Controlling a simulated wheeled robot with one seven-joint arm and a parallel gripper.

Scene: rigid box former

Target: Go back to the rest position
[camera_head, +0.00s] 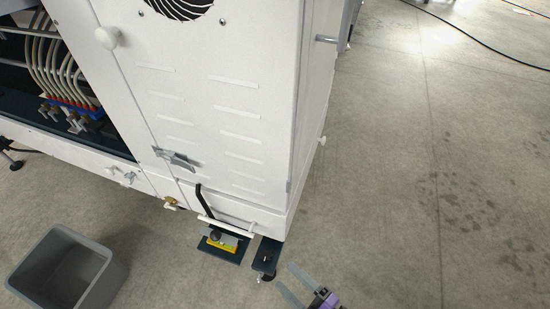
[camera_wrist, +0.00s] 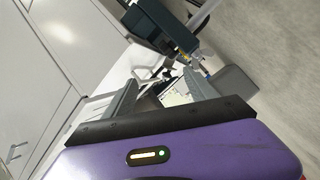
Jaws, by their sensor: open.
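My gripper (camera_head: 285,274) shows at the bottom edge of the head view, right of the machine's front corner. Its two grey fingers are spread apart with nothing between them, and part of its purple body shows behind them. In the wrist view the purple body fills the bottom, and the two grey fingers (camera_wrist: 160,82) stand apart. The white machine (camera_head: 230,110) fills the middle and left of the head view; its panel also shows at the left of the wrist view (camera_wrist: 60,50). Most of my arm is out of view.
A grey open bin (camera_head: 70,265) stands on the floor at lower left. A yellow pedal-like part (camera_head: 222,242) and a dark foot plate (camera_head: 265,258) sit low at the machine's corner. A black cable (camera_head: 480,40) lies at the far right.

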